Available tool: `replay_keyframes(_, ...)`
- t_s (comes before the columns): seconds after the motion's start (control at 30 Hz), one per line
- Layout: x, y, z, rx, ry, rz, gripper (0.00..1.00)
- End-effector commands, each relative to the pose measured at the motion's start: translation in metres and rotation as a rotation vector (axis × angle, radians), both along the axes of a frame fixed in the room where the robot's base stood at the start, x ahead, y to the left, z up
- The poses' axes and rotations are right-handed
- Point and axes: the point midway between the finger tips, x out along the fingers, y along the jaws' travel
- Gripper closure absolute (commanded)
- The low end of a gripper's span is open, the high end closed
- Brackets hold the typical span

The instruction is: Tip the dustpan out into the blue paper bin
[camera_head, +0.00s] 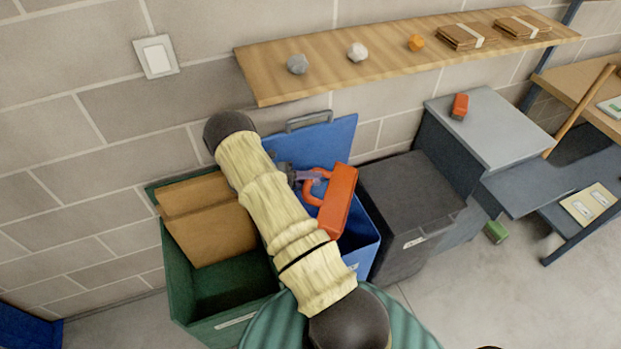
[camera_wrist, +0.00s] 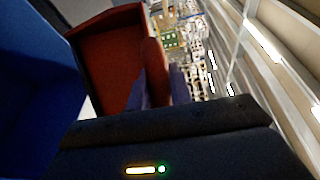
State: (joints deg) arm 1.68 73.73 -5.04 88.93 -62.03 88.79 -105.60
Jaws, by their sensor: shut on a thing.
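The orange-red dustpan (camera_head: 341,200) is over the blue paper bin (camera_head: 364,258), tilted steeply on its side. My gripper (camera_head: 308,177) is shut on its looped handle. In the wrist view the dustpan (camera_wrist: 108,60) shows a dark red inner face, with my gripper's purple fingers (camera_wrist: 160,88) beside it. I see no loose matter in the part of the pan that shows. The bin's blue lid (camera_head: 335,142) stands open against the wall. My arm and the dustpan hide much of the bin's opening, and its contents cannot be seen.
A green bin (camera_head: 190,309) holding cardboard (camera_head: 215,230) stands left; a dark grey closed bin (camera_head: 405,190) stands right. A wooden shelf (camera_head: 330,78) with crumpled balls and brown bundles runs above. A grey cabinet (camera_head: 490,130) bears a small red object (camera_head: 460,106).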

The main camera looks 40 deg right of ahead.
Motion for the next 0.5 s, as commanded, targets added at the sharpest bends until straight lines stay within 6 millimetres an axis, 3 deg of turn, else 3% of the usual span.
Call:
replay_keyframes(0.1, 0.000, -0.001, 0.012, 0.047, -0.061, -0.001, 1.00)
replay_keyframes(0.5, 0.000, 0.000, 0.025, 0.261, -0.331, 0.001, 1.00)
